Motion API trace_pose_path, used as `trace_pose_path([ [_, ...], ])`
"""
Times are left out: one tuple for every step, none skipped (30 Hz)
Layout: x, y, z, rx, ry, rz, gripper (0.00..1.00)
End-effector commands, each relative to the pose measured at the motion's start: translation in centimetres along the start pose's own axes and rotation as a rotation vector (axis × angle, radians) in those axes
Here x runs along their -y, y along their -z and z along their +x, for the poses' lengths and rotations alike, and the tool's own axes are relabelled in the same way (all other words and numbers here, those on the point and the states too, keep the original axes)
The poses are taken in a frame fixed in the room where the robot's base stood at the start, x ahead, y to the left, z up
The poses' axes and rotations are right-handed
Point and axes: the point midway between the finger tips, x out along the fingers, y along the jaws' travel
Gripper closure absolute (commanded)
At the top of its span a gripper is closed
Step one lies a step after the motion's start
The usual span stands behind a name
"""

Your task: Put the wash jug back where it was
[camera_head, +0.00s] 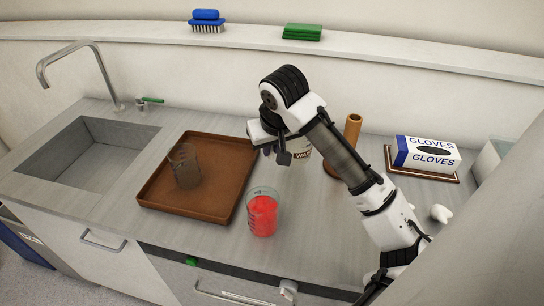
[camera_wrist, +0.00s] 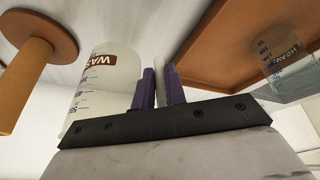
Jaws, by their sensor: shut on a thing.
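The wash jug (camera_head: 303,152) is a clear vessel with a brown "WASH" label and dark scale marks. In the head view it is mostly hidden behind my gripper (camera_head: 283,155). In the wrist view the jug (camera_wrist: 112,86) appears upside down because of the camera's angle. There my gripper's purple fingers (camera_wrist: 161,84) are shut on its pale handle, beside the jug's body. I cannot tell whether the jug's base touches the counter.
A brown tray (camera_head: 153,197) holds a clear beaker (camera_head: 186,168). A beaker of red liquid (camera_head: 262,214) stands by the tray's right edge. A brown post on a round base (camera_head: 352,130) stands right of the jug. A glove box (camera_head: 428,155) is farther right; the sink (camera_head: 85,165) is left.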

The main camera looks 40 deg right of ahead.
Motion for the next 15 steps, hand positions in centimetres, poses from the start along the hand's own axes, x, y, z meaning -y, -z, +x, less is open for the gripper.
trace_pose_path([
  [0.0, -0.2, 0.3, 0.0, 0.0, 0.001, 1.0],
  [0.0, -0.3, 0.6, 0.001, 0.0, 0.001, 1.0],
  [0.1, -0.6, 1.1, 0.002, 0.001, 0.0, 1.0],
  [0.1, -0.7, 1.5, 0.002, 0.002, 0.0, 1.0],
  [0.1, -0.9, 1.9, 0.002, 0.001, 0.001, 1.0],
  [0.1, -1.1, 2.5, 0.002, 0.0, 0.002, 1.0],
  [0.1, -1.2, 2.8, 0.002, 0.0, 0.002, 1.0],
  [0.1, -1.4, 3.1, 0.001, 0.001, 0.001, 1.0],
  [0.2, -1.5, 3.4, 0.002, 0.001, 0.0, 1.0],
  [0.2, -1.5, 3.6, 0.001, 0.001, 0.0, 1.0],
  [0.2, -1.6, 3.6, 0.0, 0.001, 0.0, 1.0],
  [0.2, -1.6, 3.7, 0.0, 0.001, 0.0, 1.0],
  [0.2, -1.6, 3.7, -0.001, 0.001, -0.001, 1.0],
  [0.2, -1.5, 3.7, -0.001, 0.001, -0.001, 1.0],
  [0.2, -1.5, 3.7, 0.0, 0.001, -0.001, 1.0],
])
